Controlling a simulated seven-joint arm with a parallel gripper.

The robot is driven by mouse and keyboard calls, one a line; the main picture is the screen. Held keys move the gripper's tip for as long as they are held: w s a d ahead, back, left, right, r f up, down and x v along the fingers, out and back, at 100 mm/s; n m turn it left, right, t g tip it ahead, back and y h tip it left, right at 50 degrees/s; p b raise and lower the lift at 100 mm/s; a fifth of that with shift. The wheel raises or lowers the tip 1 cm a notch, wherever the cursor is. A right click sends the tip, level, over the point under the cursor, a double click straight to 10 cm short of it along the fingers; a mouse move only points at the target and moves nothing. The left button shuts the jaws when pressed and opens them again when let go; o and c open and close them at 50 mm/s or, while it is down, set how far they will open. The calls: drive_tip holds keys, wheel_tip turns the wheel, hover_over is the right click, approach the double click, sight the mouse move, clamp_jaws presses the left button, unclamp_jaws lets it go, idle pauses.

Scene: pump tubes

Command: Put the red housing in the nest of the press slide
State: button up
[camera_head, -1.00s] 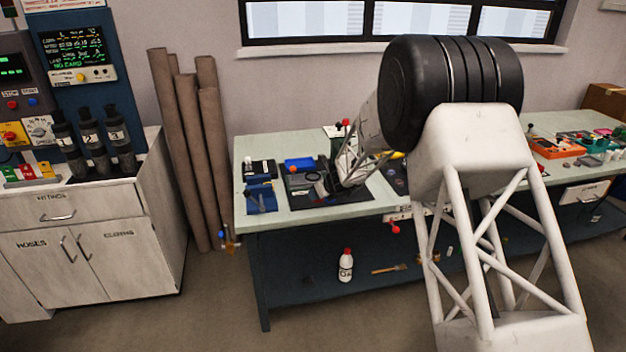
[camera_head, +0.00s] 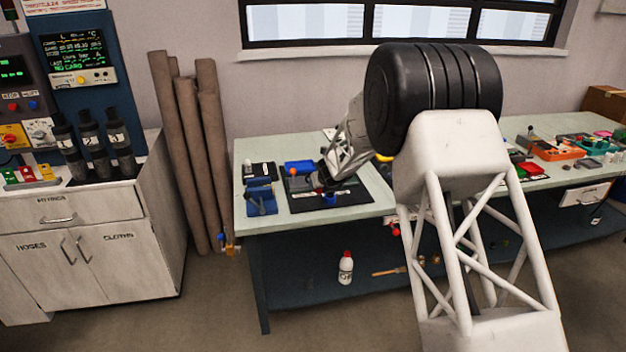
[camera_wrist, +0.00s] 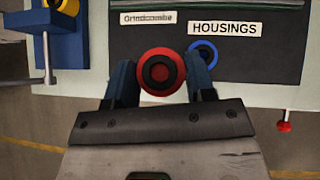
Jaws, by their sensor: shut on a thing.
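The red housing (camera_wrist: 160,72), a round red part with a dark centre, sits between the fingers of my gripper (camera_wrist: 163,84) in the wrist view. The fingers are shut on its sides. In the head view my gripper (camera_head: 325,176) is over the dark mat on the bench, and the red housing is too small to make out. A blue round housing (camera_wrist: 203,52) lies just to the right of the gripper, beside the HOUSINGS label; it also shows in the head view (camera_head: 330,198). I cannot clearly identify the press slide or its nest.
A blue fixture (camera_head: 261,198) with a metal bar stands left of the dark mat (camera_head: 345,205); it also shows in the wrist view (camera_wrist: 68,45). A blue block (camera_head: 299,167) sits behind. Several coloured trays (camera_head: 560,148) are far right. The bench's front edge is close.

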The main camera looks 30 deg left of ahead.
drive_tip(key=shift+w+a, duration=0.1)
drive_tip(key=shift+w+a+f, duration=0.25)
drive_tip(key=shift+w+a, duration=1.45)
drive_tip(key=shift+w, duration=0.3)
drive_tip(key=shift+w+a+f, duration=0.25)
drive_tip(key=shift+w+a, duration=1.5)
drive_tip(key=shift+w, duration=0.2)
drive_tip(key=shift+w+a+f, duration=0.25)
drive_tip(key=shift+w+a, duration=1.45)
drive_tip(key=shift+w, duration=0.3)
drive_tip(key=shift+f, duration=0.1)
drive_tip(key=shift+f, duration=1.65)
drive_tip(key=o, duration=0.9)
drive_tip(key=shift+f, duration=0.15)
drive_tip(key=shift+o, duration=0.2)
drive_tip(key=shift+r, duration=0.2)
drive_tip(key=v, duration=1.2)
drive_tip(key=shift+d, duration=0.1)
